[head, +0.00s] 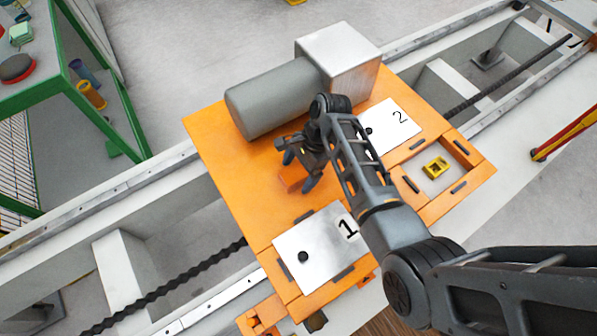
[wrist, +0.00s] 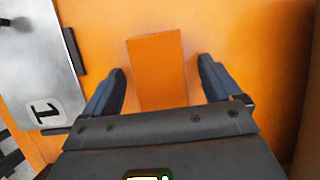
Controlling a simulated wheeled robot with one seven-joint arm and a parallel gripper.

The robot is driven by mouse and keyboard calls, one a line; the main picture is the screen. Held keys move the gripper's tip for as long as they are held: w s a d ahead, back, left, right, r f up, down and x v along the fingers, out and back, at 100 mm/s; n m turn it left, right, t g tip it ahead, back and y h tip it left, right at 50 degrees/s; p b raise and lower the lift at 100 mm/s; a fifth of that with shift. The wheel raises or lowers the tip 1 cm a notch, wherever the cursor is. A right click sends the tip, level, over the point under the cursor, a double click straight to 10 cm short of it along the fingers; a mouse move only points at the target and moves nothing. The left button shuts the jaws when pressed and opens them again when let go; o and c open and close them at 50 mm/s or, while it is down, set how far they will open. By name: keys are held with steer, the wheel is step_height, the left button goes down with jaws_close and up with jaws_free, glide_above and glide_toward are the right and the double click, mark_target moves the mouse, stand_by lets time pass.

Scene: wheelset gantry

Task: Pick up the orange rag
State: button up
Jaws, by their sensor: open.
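The orange rag (wrist: 157,70) is a folded, flat rectangle lying on the orange platform (head: 215,150), close to it in colour. In the head view the rag (head: 292,178) is partly hidden by my gripper. My gripper (head: 297,170) is over the rag, with its fingers apart and pointing down. In the wrist view my gripper (wrist: 160,80) is open, with one dark finger on each side of the rag and a gap between each finger and the rag. I cannot tell how high the fingertips are above the platform.
A grey cylinder (head: 272,98) with a metal block (head: 340,62) stands behind my gripper. Plate 1 (head: 318,250) lies in front and plate 2 (head: 392,128) to the right. A recess with a yellow part (head: 436,167) is at far right. A green-framed table (head: 75,85) stands at left.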

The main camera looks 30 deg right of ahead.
mark_target(299, 171)
steer(key=shift+c, duration=0.4)
steer(key=c, duration=1)
step_height(299, 171, up, 10)
steer(key=shift+r, duration=0.1)
